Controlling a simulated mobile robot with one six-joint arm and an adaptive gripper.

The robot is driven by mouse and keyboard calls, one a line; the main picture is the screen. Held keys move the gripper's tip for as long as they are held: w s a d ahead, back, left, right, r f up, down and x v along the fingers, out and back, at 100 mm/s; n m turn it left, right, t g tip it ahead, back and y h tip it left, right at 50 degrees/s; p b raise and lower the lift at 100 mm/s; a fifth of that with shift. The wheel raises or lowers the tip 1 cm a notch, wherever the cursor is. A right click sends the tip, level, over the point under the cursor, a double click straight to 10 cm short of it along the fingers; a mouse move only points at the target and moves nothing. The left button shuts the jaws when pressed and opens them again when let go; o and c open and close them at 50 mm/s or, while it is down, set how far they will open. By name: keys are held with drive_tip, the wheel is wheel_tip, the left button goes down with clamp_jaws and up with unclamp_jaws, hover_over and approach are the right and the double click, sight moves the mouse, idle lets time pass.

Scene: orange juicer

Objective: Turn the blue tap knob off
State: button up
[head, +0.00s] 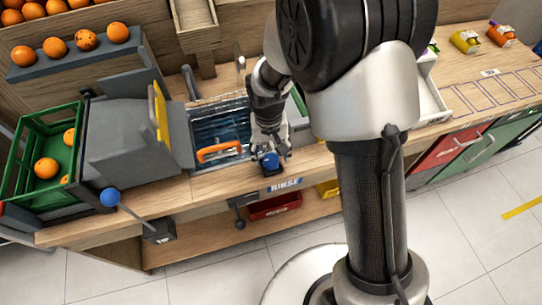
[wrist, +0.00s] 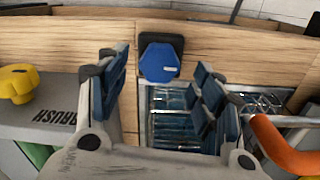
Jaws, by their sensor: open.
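The blue tap knob (wrist: 159,62) is a faceted blue knob on a dark mount at the wooden counter edge. It also shows in the head view (head: 270,161), just below my gripper (head: 269,143). In the wrist view my gripper (wrist: 160,78) is open and empty, with its blue-padded fingers apart. The knob appears in line with the gap between the fingertips. I cannot tell how far it is beyond them or whether a finger touches it.
A rinse basin (head: 207,128) with an orange handle (head: 218,152) lies left of my gripper. A yellow knob (wrist: 18,82) sits beside the BRUSH label. A blue-balled lever (head: 110,198) stands at the left front. A green crate (head: 20,172) holds oranges.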

sight(270, 159)
wheel_tip(270, 159, up, 9)
drive_tip(key=shift+a, duration=0.15)
drive_tip(key=shift+f, duration=0.1)
idle(0.4)
drive_tip(key=s+d+r+t, duration=0.1)
drive_tip(key=s+d+r, duration=0.3)
drive_tip(key=r, duration=0.3)
drive_tip(key=s+d+r+t, duration=0.1)
drive_tip(key=s+d+r, duration=0.4)
drive_tip(key=r, duration=0.1)
drive_tip(key=s+d+r+t, duration=0.1)
drive_tip(key=s+d, duration=0.1)
drive_tip(key=s, duration=0.3)
drive_tip(key=s+d+r+m+t, duration=0.1)
drive_tip(key=s+d+r, duration=0.1)
drive_tip(key=s, duration=0.3)
drive_tip(key=shift+s+d+t, duration=0.15)
drive_tip(key=shift+s+t, duration=0.15)
drive_tip(key=shift+s, duration=0.1)
